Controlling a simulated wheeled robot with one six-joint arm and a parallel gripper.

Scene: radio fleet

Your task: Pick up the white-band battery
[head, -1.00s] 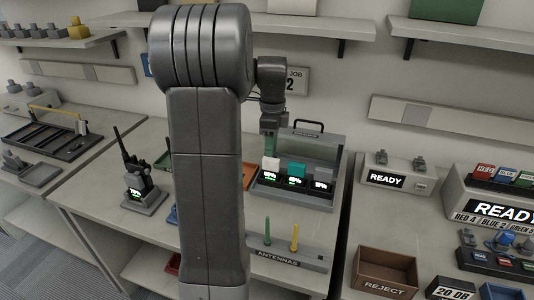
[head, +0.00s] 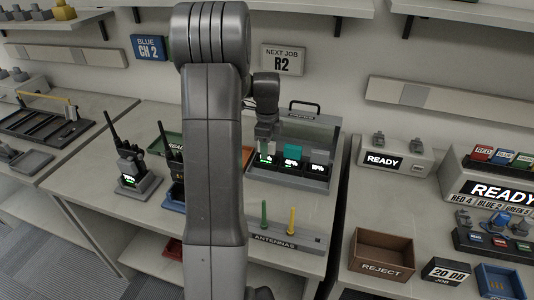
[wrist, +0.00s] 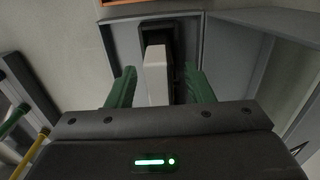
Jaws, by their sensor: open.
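The white-band battery (wrist: 155,72) shows in the wrist view as a pale block standing in a dark slot. My gripper (wrist: 160,88) is open, with one green finger on each side of the block. Gaps show between the block and both fingers. In the head view my gripper (head: 267,132) is over the left slot of the charger (head: 290,184) and mostly hides the white-band battery there. A teal battery (head: 293,153) and a grey battery (head: 318,157) stand in the slots to the right.
The charger's raised back and handle (head: 305,106) stand behind the batteries. An antenna rack (head: 290,241) with a green and a yellow antenna is in front. A radio in a stand (head: 133,170) is at the left. A brown reject bin (head: 383,252) is at the right.

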